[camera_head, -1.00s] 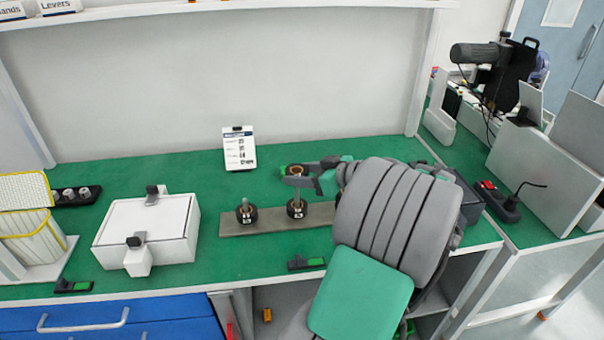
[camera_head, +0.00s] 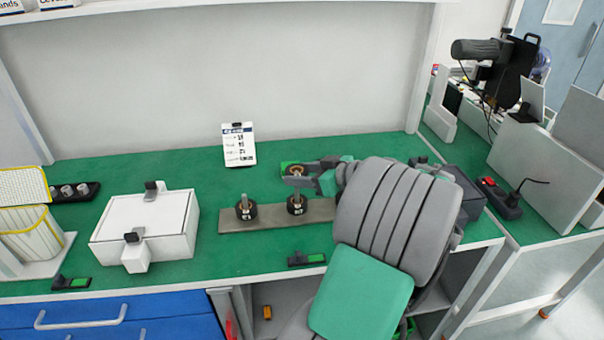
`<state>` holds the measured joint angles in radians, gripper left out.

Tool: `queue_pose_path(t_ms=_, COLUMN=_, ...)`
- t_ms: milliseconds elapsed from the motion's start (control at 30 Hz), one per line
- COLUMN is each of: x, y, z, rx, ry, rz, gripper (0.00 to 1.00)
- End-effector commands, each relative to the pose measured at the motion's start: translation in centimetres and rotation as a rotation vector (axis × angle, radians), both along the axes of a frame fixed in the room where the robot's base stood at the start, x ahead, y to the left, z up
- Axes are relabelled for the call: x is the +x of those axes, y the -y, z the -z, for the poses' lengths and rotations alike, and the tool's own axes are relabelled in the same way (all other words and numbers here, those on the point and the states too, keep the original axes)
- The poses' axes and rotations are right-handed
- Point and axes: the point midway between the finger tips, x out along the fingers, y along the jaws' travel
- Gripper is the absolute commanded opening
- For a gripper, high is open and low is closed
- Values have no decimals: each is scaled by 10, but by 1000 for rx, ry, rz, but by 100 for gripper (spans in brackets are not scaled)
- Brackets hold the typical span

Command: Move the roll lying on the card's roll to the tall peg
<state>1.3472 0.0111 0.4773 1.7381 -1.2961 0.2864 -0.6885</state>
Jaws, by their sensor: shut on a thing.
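A grey-brown board (camera_head: 228,226) on the green bench carries pegs. A black roll (camera_head: 246,212) sits low on the left peg (camera_head: 244,200). Another black roll (camera_head: 297,206) sits low on the peg (camera_head: 297,191) to its right. My gripper (camera_head: 297,171) is shut on a roll with a tan core (camera_head: 296,170), held above that second peg's lower roll. I cannot tell whether the peg's top is inside the held roll. The white printed card (camera_head: 239,145) stands behind the board; its print is too small to read. My arm hides the board's right end.
A white box (camera_head: 145,225) with dark-tipped latches stands left of the board. A wire basket (camera_head: 25,220) is at far left. Bare green bench lies between box and board.

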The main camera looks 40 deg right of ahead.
Motion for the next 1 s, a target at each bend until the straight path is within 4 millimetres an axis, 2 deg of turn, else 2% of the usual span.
queue_pose_path(t_ms=1000, x=0, y=0, z=16, rx=0, ry=0, rz=0, gripper=11)
